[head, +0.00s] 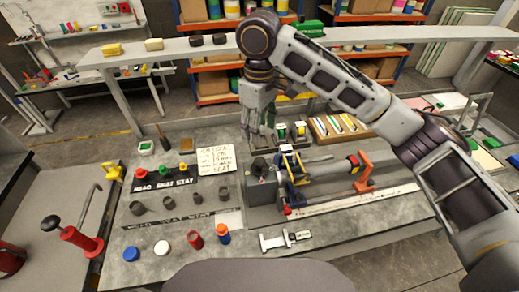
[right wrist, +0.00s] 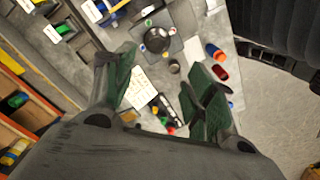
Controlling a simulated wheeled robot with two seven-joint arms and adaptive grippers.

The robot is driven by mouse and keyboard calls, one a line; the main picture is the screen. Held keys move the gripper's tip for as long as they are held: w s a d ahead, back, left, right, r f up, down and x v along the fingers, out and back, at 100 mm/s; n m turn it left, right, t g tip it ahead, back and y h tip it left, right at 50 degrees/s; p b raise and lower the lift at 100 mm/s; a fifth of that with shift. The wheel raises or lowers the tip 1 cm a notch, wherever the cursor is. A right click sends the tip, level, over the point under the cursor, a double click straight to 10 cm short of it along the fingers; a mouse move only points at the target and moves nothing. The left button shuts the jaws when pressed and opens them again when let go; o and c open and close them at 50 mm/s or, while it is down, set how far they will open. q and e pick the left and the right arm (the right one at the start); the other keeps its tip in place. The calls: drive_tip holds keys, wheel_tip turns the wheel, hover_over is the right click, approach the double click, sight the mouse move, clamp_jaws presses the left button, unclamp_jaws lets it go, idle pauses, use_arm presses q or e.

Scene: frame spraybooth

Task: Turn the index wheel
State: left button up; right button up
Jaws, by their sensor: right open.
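What looks like the index wheel is a dark round knob (head: 259,165) on top of a grey block (head: 262,190) in the middle of the bench. In the right wrist view the round dark wheel (right wrist: 157,40) shows near the top, beyond the fingertips, with small coloured spots around it. My right gripper (head: 262,128) hangs fingers down above and behind the block, apart from the wheel. In the right wrist view its two green-padded fingers (right wrist: 160,88) are spread with nothing held between them. My left gripper is not in view.
Right of the block lies a fixture with blue and orange clamps (head: 362,180). A caliper-like tool (head: 285,240) lies in front. A written card (head: 215,158) and several coloured caps and dark bushings stand on the left. A raised shelf (head: 170,52) crosses behind.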

sight(260, 161)
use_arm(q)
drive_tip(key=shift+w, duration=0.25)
use_arm(e)
drive_tip(key=shift+w+d+r, duration=0.1)
drive_tip(key=shift+w+r, duration=0.1)
drive_tip(key=shift+w, duration=0.2)
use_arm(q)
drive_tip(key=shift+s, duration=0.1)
use_arm(e)
drive_tip(key=shift+s, duration=0.1)
use_arm(q)
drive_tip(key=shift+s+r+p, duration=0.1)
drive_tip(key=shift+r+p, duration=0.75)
drive_tip(key=shift+p, duration=0.1)
use_arm(e)
drive_tip(key=shift+f, duration=6.9)
drive_tip(key=c, duration=1.1)
